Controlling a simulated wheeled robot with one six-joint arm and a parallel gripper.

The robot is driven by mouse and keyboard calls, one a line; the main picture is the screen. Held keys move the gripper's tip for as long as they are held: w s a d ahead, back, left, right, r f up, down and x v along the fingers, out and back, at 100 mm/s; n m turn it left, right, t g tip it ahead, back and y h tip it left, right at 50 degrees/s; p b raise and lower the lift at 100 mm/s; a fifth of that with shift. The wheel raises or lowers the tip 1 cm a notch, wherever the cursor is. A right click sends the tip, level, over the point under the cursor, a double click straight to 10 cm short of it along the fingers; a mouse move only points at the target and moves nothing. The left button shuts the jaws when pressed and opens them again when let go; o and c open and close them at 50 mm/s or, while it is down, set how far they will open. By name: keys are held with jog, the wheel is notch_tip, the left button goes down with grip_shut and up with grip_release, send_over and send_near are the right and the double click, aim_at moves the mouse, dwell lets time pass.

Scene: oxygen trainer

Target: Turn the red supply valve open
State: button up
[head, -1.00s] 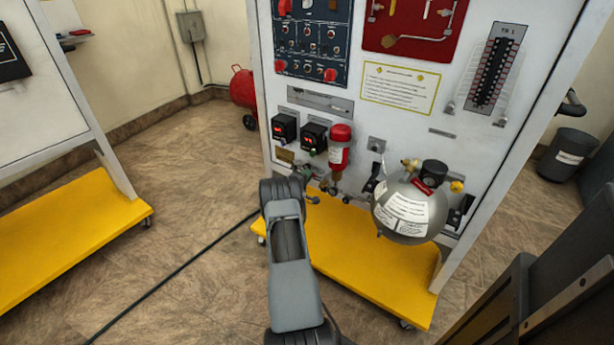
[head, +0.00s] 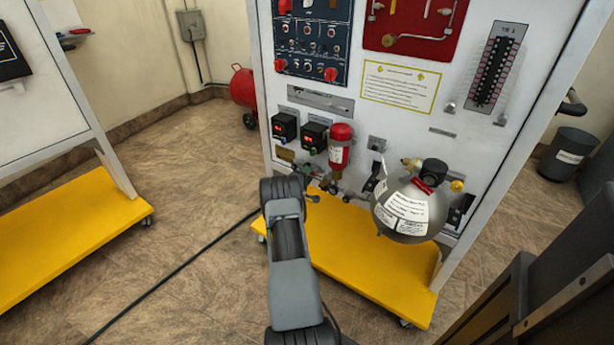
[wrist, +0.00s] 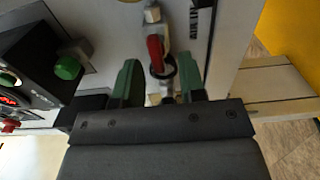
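The red valve handle (wrist: 156,55) shows in the wrist view on a metal fitting, in front of the white panel. My gripper (wrist: 158,76) has two green fingers spread apart, one on each side of the handle and fitting. Gaps show between the fingers and the handle, and I cannot see contact. In the head view my arm reaches to the lower left part of the panel. It mostly hides my gripper there, and I cannot make out the red handle.
A red cylinder (head: 340,147) and a round metal tank (head: 408,212) sit on the panel right of my arm. A green knob (wrist: 67,68) is left of my gripper in the wrist view. The yellow base (head: 365,265) extends below.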

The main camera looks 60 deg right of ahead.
jog(key=shift+a, duration=0.1)
jog(key=a+p, duration=0.3)
jog(key=a, duration=1)
jog(key=shift+a, duration=0.35)
